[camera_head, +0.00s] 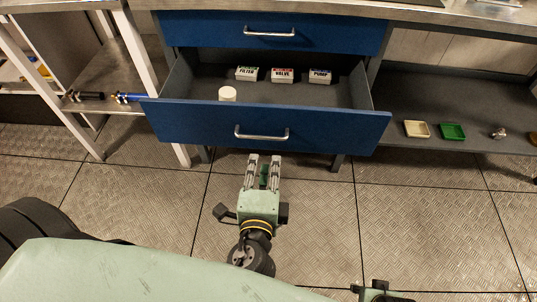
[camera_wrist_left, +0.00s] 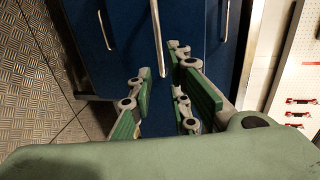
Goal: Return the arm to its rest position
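My left gripper (camera_head: 265,160) is in front of the open blue drawer (camera_head: 320,124), pointing toward it, with its tips short of the drawer front in the head view. Its two fingers are apart with nothing between them. In the left wrist view the green-padded fingers (camera_wrist_left: 165,95) also stand apart and empty, with the blue drawer fronts (camera_wrist_left: 125,45) and a handle beyond. A small green and black part, likely of my right arm, shows at the bottom edge of the head view; no right fingers are visible.
The open drawer holds a FILTER box (camera_head: 246,74), a VALVE box (camera_head: 283,75), a PUMP box (camera_head: 320,76) and a white cylinder (camera_head: 228,94). A closed drawer (camera_head: 300,34) is above. A right shelf (camera_head: 480,150) carries a beige tray (camera_head: 417,129) and a green tray (camera_head: 453,131). The floor is clear.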

